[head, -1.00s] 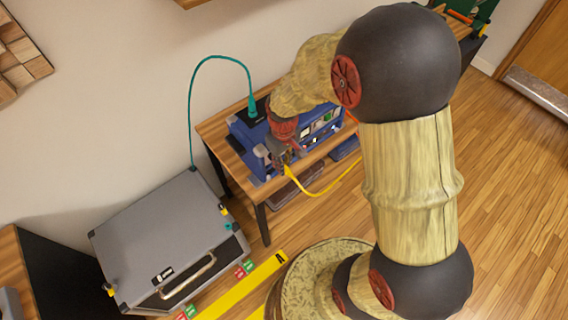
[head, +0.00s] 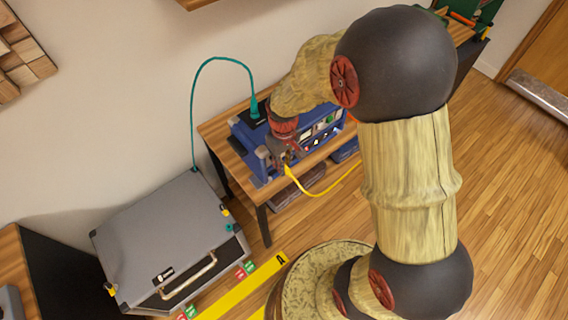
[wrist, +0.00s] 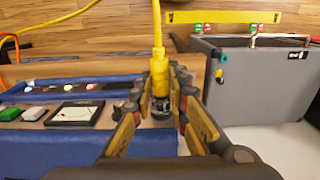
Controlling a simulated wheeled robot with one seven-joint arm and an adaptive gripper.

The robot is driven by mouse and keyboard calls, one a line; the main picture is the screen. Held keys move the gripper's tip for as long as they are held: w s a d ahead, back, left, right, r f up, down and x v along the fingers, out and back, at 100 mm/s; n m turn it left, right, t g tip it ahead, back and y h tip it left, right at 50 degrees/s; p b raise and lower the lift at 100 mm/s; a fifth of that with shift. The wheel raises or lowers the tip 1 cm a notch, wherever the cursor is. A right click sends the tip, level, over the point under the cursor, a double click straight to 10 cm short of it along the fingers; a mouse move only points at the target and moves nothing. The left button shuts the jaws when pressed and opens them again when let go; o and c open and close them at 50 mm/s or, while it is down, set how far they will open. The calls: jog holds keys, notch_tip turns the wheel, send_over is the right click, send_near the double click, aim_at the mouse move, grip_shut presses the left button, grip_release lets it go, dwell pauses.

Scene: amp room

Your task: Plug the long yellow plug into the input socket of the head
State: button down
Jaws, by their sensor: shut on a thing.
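The long yellow plug (wrist: 159,76) is between the fingers of my gripper (wrist: 160,104) in the wrist view. Its cable end points away from the gripper. My gripper is shut on it. A dark ring with a metallic part shows at the plug's lower end; I cannot tell whether it is the plug's tip or the socket. The blue head (wrist: 60,150) lies below and left, its panel bearing lamps, buttons and a meter. In the head view my gripper (head: 284,158) is at the front of the blue head (head: 249,143). The input socket cannot be made out.
The head stands on a wooden table (head: 215,130). A teal cable (head: 200,75) runs from its top to the grey cabinet (head: 160,230) at left. The yellow cable (head: 325,193) hangs in front of the table. A yellow floor strip (head: 245,287) lies near the cabinet.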

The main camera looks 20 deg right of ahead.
jog(key=c, duration=1.8)
grip_release()
jog(key=shift+o, duration=0.7)
jog(key=shift+r, duration=0.1)
notch_tip(320, 180, up, 12)
